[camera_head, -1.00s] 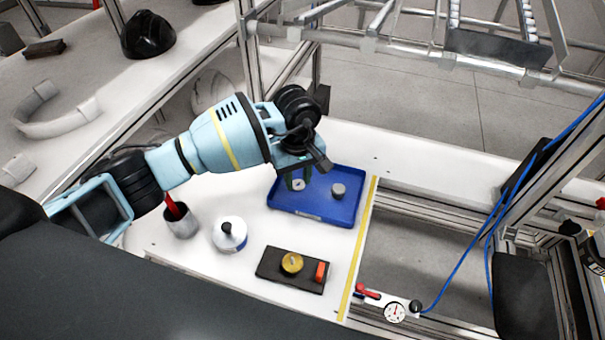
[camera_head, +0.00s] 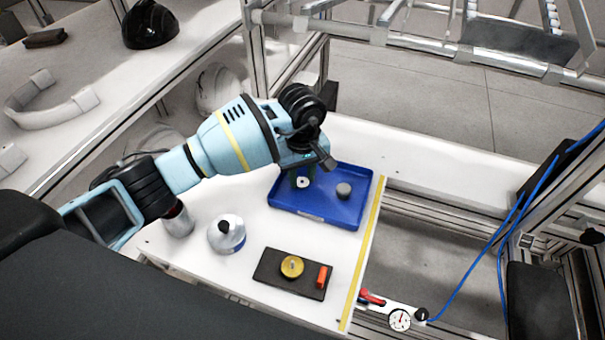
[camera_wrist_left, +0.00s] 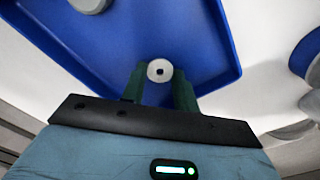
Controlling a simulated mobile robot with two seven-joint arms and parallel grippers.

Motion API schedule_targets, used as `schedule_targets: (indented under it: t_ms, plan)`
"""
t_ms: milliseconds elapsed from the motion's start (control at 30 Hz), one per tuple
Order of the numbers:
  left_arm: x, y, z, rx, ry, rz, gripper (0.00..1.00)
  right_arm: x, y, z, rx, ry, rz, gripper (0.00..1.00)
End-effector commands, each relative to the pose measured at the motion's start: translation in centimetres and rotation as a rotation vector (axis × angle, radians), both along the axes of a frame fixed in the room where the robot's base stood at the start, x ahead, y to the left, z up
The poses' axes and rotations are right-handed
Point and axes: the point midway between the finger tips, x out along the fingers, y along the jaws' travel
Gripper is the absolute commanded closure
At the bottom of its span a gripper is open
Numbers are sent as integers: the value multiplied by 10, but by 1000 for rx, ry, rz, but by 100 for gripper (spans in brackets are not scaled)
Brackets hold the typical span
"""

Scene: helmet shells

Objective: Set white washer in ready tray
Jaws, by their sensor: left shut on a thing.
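The white washer (camera_wrist_left: 160,71) is a small pale ring with a dark hole. My left gripper (camera_wrist_left: 158,88) is shut on it, with a green finger on each side. In the head view the washer (camera_head: 303,182) shows below my left gripper (camera_head: 303,176), over the left part of the blue tray (camera_head: 318,213). The tray also shows in the wrist view (camera_wrist_left: 205,50). I cannot tell whether the washer touches the tray floor. A grey round piece (camera_head: 343,190) sits in the tray to the right; it is partly in the wrist view (camera_wrist_left: 90,4). My right gripper is not in view.
A dark board (camera_head: 272,278) with a yellow round part (camera_head: 292,266) and an orange block (camera_head: 322,276) lies in front of the tray. Yellow tape (camera_head: 364,250) marks the table's right edge.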

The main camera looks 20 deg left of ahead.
Motion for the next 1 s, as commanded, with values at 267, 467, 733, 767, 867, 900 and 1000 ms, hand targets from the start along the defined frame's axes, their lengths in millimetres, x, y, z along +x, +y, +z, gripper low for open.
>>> schedule_targets:
  t_ms: [267, 467, 733, 767, 867, 900, 1000]
  plan:
    - [0, 0, -4, 1, 1, 0, 57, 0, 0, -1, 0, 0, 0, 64]
    - [0, 0, -4, 0, 1, 0, 49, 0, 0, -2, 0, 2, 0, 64]
    - [0, 0, 5, 0, -1, 0, 49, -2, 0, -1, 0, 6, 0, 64]
    - [1, 0, 8, 1, -2, 0, 49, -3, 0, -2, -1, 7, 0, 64]
    - [1, 0, 23, 0, -4, 0, 49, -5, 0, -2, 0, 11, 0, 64]
    - [1, 0, 30, 0, -4, 0, 49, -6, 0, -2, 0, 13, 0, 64]
    - [1, 0, 51, 0, -3, 0, 49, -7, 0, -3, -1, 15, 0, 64]
